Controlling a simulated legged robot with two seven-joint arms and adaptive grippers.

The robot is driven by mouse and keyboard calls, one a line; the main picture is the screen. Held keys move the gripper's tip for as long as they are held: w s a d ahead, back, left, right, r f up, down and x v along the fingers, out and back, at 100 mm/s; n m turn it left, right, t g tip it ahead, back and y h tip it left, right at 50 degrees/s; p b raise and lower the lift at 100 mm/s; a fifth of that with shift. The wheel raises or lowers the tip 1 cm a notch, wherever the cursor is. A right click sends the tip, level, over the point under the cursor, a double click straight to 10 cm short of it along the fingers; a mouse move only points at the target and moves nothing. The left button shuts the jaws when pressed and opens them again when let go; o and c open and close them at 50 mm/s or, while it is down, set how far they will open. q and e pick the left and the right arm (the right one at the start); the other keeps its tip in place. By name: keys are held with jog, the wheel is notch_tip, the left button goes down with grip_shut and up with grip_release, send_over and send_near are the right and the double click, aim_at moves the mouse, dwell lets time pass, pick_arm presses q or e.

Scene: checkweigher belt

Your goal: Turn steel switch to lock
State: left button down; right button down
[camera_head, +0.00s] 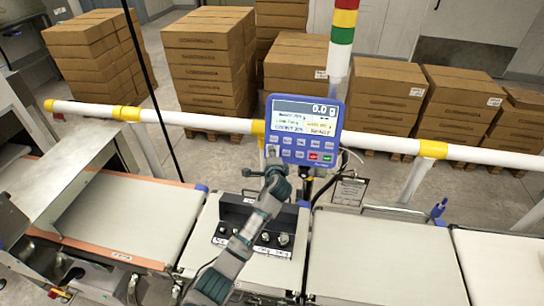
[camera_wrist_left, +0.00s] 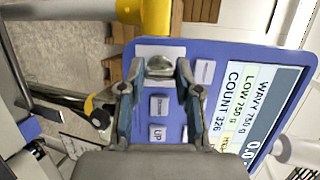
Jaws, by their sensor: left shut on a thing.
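The steel switch (camera_wrist_left: 161,69) is a small silver knob on a pale plate at one corner of the blue control panel. In the head view the panel (camera_head: 305,130) stands upright above the belts, its screen reading 0.0 g. My left gripper (camera_head: 272,159) reaches up to the panel's lower left corner and mostly hides the switch there. In the left wrist view the gripper (camera_wrist_left: 160,76) has one finger on each side of the switch and is shut on it. My right gripper is in neither view.
A black tray with several steel weights (camera_head: 256,226) sits beneath my left arm. A white and yellow rail (camera_head: 200,120) runs behind the panel. Conveyor belts lie left (camera_head: 125,215) and right (camera_head: 380,260). Stacked cartons (camera_head: 208,60) stand behind.

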pick_arm(q)
jog(key=c, duration=0.8)
grip_release()
jog(key=shift+f, duration=0.4)
jog(key=shift+c, duration=0.2)
jog(key=shift+o, duration=0.2)
jog(key=shift+r, duration=0.15)
jog(key=shift+s+r, duration=0.1)
jog(key=v, duration=1.1)
jog(key=shift+s, duration=0.35)
jog(key=shift+d, duration=0.1)
